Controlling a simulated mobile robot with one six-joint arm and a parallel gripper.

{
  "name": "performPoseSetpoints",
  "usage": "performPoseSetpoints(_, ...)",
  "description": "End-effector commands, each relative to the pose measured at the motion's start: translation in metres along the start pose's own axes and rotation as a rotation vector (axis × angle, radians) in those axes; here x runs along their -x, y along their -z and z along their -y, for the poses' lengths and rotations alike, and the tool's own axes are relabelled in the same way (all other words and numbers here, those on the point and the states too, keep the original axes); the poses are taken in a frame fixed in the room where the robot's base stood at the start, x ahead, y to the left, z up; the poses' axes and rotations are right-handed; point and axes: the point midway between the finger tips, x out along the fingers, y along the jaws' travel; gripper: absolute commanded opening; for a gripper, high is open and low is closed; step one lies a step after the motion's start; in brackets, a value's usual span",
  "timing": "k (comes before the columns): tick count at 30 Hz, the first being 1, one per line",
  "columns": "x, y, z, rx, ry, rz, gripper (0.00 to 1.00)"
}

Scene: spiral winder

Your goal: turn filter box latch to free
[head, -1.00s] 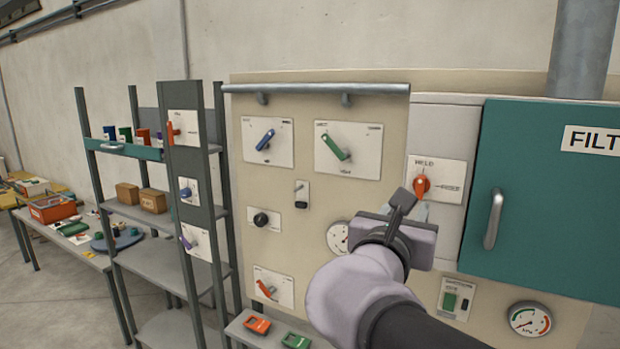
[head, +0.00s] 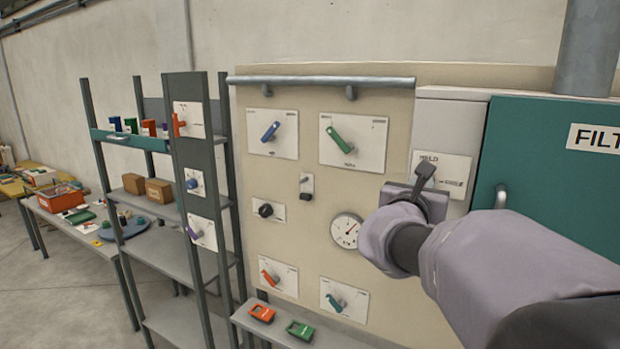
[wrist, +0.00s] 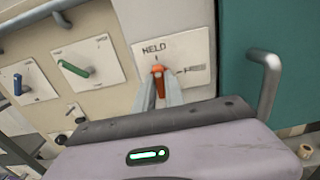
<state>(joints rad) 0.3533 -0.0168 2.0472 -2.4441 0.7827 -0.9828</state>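The filter box latch is an orange handle (wrist: 158,72) on a white plate (wrist: 181,46) marked HELD above and with a blurred label at the right. In the wrist view the handle stands upright, below the HELD mark. My gripper (wrist: 159,88) reaches to it, with one silver finger on each side of the handle. I cannot tell whether the fingers touch it. In the head view my gripper (head: 425,180) is in front of the plate (head: 455,170) and hides the handle. The teal filter box (head: 545,150) is just right of the plate.
The filter box's grey door handle (wrist: 268,80) sticks out at the right of my gripper. A beige panel (head: 300,230) with several switches and a gauge (head: 346,230) lies to the left. A rail (head: 320,82) runs along its top. A shelf rack (head: 190,160) stands further left.

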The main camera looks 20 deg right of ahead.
Motion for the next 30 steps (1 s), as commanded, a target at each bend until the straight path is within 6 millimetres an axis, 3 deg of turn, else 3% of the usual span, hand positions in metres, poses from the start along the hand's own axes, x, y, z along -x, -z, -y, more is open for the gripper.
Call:
performPoseSetpoints(14, 0.0003, 0.0029, 0.0003, -0.048, 0.0, 0.001, 0.0)
performPoseSetpoints(30, 0.0005, 0.0075, 0.0021, -0.488, -0.001, 0.002, 0.0)
